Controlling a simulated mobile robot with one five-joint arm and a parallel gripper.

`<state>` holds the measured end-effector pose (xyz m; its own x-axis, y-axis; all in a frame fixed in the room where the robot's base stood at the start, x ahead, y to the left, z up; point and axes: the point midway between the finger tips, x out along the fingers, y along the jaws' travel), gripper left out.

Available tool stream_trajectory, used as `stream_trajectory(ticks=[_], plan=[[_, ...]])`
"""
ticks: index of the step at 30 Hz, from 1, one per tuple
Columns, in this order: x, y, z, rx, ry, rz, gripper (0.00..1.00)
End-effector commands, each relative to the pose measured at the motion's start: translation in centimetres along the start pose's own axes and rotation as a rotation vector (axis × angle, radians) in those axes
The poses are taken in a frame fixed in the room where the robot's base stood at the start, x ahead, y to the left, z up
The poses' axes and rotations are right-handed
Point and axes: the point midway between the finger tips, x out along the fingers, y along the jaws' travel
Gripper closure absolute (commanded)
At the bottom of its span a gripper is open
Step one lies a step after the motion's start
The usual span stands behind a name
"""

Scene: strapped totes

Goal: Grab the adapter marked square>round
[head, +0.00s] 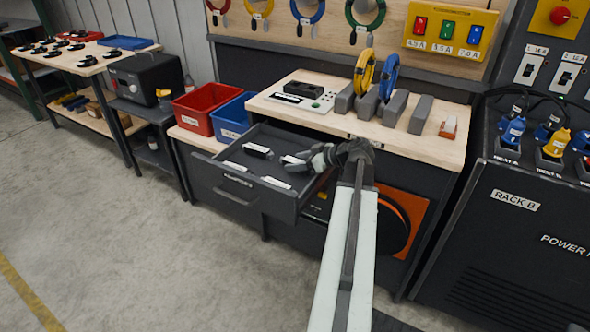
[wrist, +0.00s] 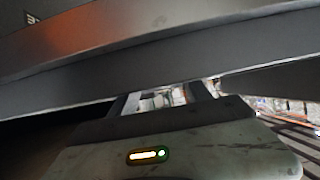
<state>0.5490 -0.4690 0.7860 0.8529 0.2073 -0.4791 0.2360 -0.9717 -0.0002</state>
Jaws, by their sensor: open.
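The drawer (head: 238,200) under the bench is pulled open. A black adapter (head: 257,151) lies in its back part. White labels (head: 235,166) lie on the drawer floor, and another label (head: 276,183) is near the front right; their text is too small to read, so I cannot tell which place is square>round. My gripper (head: 296,165) is open, at the right side of the drawer, next to a white label. Whether anything lies between its fingers is unclear. In the wrist view the fingers (wrist: 162,97) are apart, with a grey panel close above them.
A red bin (head: 205,108) and a blue bin (head: 233,117) stand left of the drawer. The bench top (head: 430,147) holds grey blocks and coiled cables. Rack B (head: 518,240) stands at the right. The floor (head: 110,250) at left is clear.

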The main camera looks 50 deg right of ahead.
Motion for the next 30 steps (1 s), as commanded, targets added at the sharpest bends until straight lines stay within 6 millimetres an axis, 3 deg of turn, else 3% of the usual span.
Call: stream_trajectory(ticks=[7,13,23,30], plan=[[0.6,0.0,0.0,0.0,0.0,0.001,0.43],[0.6,0.0,0.0,0.0,0.0,0.0,0.99],[0.5,0.0,-0.3,-0.001,0.0,-0.001,1.0],[-1.0,-0.1,-3.1,-0.001,0.0,-0.001,1.0]])
